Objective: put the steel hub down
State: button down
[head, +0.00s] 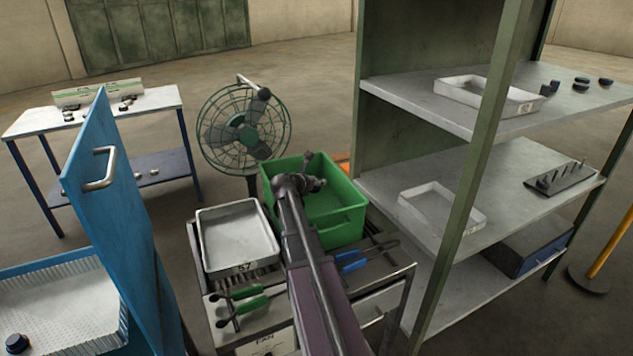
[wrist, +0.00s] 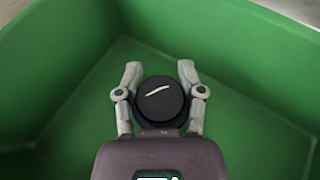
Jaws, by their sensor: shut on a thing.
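The steel hub (wrist: 160,99) is a dark round piece with a pale stroke on its top, seen in the wrist view. My gripper (wrist: 159,71) is shut on it, with one grey finger on each side. The hub is over or inside the green crate (wrist: 60,60), whose walls and floor surround it in that view. I cannot tell whether it touches the crate floor. In the head view my gripper (head: 312,176) is at the green crate (head: 346,226), and my arm hides part of the crate and most of the hub.
A grey tray (head: 238,267) marked 57 sits left of the crate on a cart with pliers (head: 247,303). A blue cabinet door (head: 112,200) stands open at left. A green shelf rack (head: 490,125) with trays is at right. A fan (head: 243,130) stands behind.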

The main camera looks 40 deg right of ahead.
jog(key=shift+f, duration=0.15)
jog(key=shift+c, duration=1)
grip_release()
jog(key=shift+r+p, duration=0.7)
jog(key=shift+r, duration=0.1)
jog(key=p+v, duration=0.4)
jog(key=v, duration=0.8)
jog(key=shift+f, duration=0.1)
